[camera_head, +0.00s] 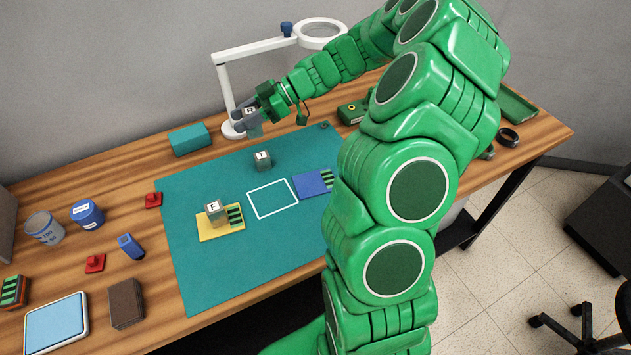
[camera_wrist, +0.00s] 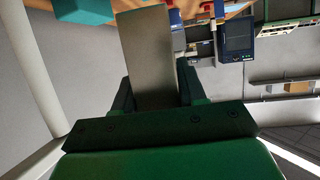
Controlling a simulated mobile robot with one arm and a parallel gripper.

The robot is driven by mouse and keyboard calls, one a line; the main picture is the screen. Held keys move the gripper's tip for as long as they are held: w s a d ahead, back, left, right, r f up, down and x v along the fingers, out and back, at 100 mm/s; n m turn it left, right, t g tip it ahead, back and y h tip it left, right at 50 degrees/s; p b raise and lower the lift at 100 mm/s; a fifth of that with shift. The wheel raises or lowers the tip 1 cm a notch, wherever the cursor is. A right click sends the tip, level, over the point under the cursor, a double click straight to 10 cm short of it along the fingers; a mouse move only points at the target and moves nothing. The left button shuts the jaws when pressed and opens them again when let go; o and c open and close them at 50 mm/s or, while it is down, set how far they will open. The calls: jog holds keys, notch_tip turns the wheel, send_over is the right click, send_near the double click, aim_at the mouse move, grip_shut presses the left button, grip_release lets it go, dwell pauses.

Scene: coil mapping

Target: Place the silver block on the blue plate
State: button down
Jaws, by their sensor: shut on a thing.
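My gripper (camera_head: 252,118) is raised over the back of the teal mat, left of the lamp's ring. It is shut on a silver-grey block (camera_wrist: 148,55), which fills the space between the fingers in the wrist view. A white label with "R" (camera_head: 250,110) shows at the gripper in the head view. The blue plate (camera_head: 308,184) lies flat on the mat's right part, with green and black stripes at its right; my arm stands close by it. The held block is apart from the plate, to its upper left in the head view.
A grey block marked "T" (camera_head: 263,161) stands on the mat (camera_head: 205,270). A block marked "F" (camera_head: 214,210) stands on a yellow plate (camera_head: 220,230). A white outlined rectangle (camera_head: 272,198) is empty. A teal box (camera_head: 189,138) and the lamp (camera_head: 225,85) stand behind.

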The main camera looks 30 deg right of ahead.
jog(key=s+d+m+t, duration=0.2)
jog(key=s+d, duration=0.8)
jog(key=s, duration=0.4)
jog(key=s+a+r+t, duration=0.1)
jog(key=s+a+r, duration=0.15)
jog(key=s, duration=0.95)
send_over(309, 183)
jog(key=shift+m+h, duration=0.4)
jog(key=shift+f, duration=4.95)
jog(key=shift+d+f, duration=0.1)
jog(key=shift+f, duration=1.45)
jog(key=c, duration=0.6)
grip_release()
jog(key=shift+f, duration=0.1)
jog(key=shift+c, duration=0.2)
